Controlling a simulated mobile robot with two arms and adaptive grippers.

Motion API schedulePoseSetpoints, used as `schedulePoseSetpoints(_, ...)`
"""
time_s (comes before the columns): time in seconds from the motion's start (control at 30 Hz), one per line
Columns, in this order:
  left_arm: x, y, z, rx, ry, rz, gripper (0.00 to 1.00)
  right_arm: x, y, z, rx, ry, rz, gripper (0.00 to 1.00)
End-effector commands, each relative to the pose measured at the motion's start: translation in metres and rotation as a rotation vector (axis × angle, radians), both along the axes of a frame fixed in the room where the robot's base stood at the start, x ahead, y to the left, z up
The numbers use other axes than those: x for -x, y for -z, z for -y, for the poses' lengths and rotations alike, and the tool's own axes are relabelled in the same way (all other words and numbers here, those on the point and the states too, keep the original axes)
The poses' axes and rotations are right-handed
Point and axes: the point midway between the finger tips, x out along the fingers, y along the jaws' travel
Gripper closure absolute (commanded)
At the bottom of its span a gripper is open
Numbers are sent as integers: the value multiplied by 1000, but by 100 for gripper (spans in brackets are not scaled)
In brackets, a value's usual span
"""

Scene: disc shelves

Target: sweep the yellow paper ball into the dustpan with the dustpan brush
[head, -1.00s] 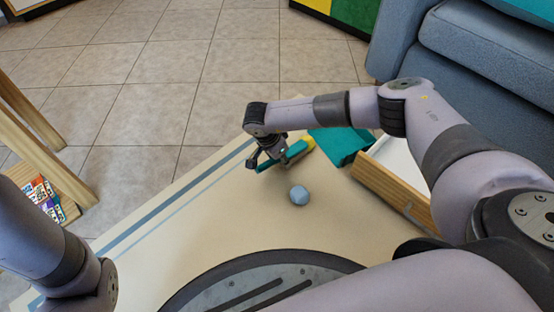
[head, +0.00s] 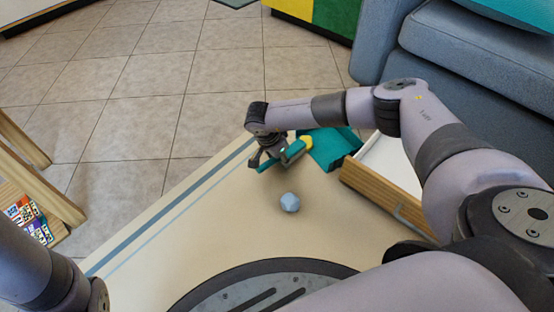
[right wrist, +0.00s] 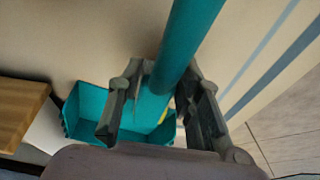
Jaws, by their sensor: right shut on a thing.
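My right gripper (head: 266,160) is shut on the teal dustpan brush (head: 293,152). In the right wrist view the brush's teal handle (right wrist: 189,45) runs up between the fingers. The yellow paper ball (head: 306,142) shows partly behind the brush, at the near left side of the teal dustpan (head: 335,145). Whether it is inside the dustpan's mouth I cannot tell. In the right wrist view the dustpan (right wrist: 86,105) lies beyond the fingers, and only a sliver of yellow (right wrist: 164,117) shows. My left arm enters at the left edge; its gripper is out of view.
A blue ball (head: 290,202) lies on the beige surface (head: 225,225), nearer to me than the brush. A wooden-fronted drawer or box (head: 380,196) stands right of the dustpan, with a blue sofa (head: 470,85) behind. The beige surface left of the blue ball is clear.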

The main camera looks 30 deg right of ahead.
Motion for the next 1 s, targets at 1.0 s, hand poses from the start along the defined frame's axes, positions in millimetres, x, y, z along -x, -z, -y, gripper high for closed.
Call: schedulePoseSetpoints(1.0,0,-32,0,0,0,0,82,0,-32,0,0,0,0,90)
